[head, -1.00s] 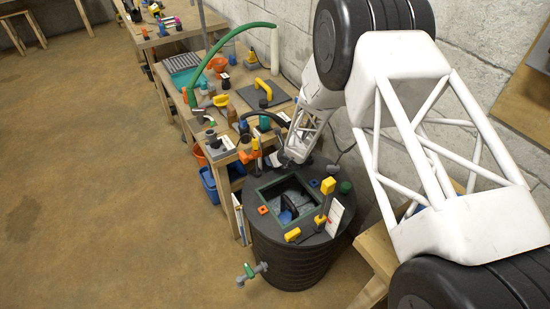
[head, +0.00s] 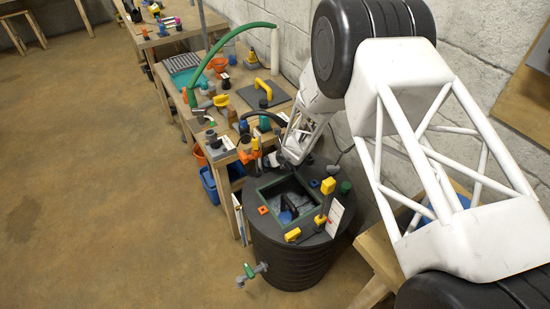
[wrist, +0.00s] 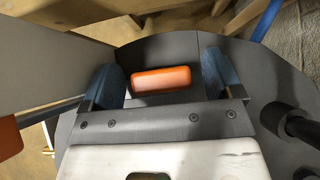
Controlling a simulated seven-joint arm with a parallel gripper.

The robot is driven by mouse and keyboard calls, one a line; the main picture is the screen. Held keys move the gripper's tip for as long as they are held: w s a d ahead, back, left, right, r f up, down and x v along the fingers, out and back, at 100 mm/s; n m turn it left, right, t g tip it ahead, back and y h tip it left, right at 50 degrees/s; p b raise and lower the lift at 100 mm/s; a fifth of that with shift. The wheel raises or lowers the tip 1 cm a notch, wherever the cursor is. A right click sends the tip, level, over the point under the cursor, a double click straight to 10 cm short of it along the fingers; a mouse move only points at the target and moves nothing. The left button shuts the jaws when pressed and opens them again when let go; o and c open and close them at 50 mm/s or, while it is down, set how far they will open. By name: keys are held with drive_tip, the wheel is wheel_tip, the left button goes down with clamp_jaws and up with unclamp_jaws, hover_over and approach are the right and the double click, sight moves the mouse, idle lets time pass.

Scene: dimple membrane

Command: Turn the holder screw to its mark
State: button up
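In the wrist view an orange bar-shaped handle (wrist: 161,79) lies crosswise over a dark grey round surface. It may be the holder screw's grip, but I cannot tell; no mark shows. My gripper (wrist: 162,84) is open, with one blue fingertip on each side of the bar. A narrow gap seems to show at both ends of the bar. In the head view my gripper (head: 277,160) is small and partly hidden by my arm, at the back left rim of the black ribbed tank (head: 295,262).
The tank lid has a green-framed opening (head: 262,191), a yellow-topped post (head: 327,187), a white card (head: 335,216) and a dark green knob (head: 345,187). A crowded workbench (head: 228,157) stands behind it along the wall. The floor at left is clear.

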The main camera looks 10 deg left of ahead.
drive_tip(key=shift+d+r, duration=0.15)
drive_tip(key=v, duration=0.7)
drive_tip(key=shift+s, duration=0.2)
idle(0.4)
drive_tip(key=shift+d+r, duration=0.1)
drive_tip(key=shift+r, duration=0.05)
idle(0.5)
drive_tip(key=s+d+r+n+g+y, duration=0.1)
drive_tip(key=s+d+r+n, duration=0.25)
drive_tip(key=r, duration=0.65)
drive_tip(key=s+d+r+n+y, duration=0.1)
drive_tip(key=s+d+r+n, duration=0.3)
drive_tip(key=r, duration=0.5)
drive_tip(key=s+d+r+n+g, duration=0.1)
drive_tip(key=s+d+r+n, duration=0.1)
drive_tip(key=r+n, duration=0.6)
drive_tip(key=s+d+r+n+g+h, duration=0.1)
drive_tip(key=s+d+r+n+h, duration=0.3)
drive_tip(key=s+d+r, duration=0.3)
drive_tip(key=s+d+r+n+h, duration=0.4)
drive_tip(key=s+d+r+n, duration=0.3)
drive_tip(key=s+d, duration=1)
drive_tip(key=s, duration=0.7)
drive_tip(key=shift+r+g, duration=0.25)
drive_tip(key=shift+g, duration=0.15)
drive_tip(key=shift+d+n, duration=0.1)
drive_tip(key=shift+n, duration=0.15)
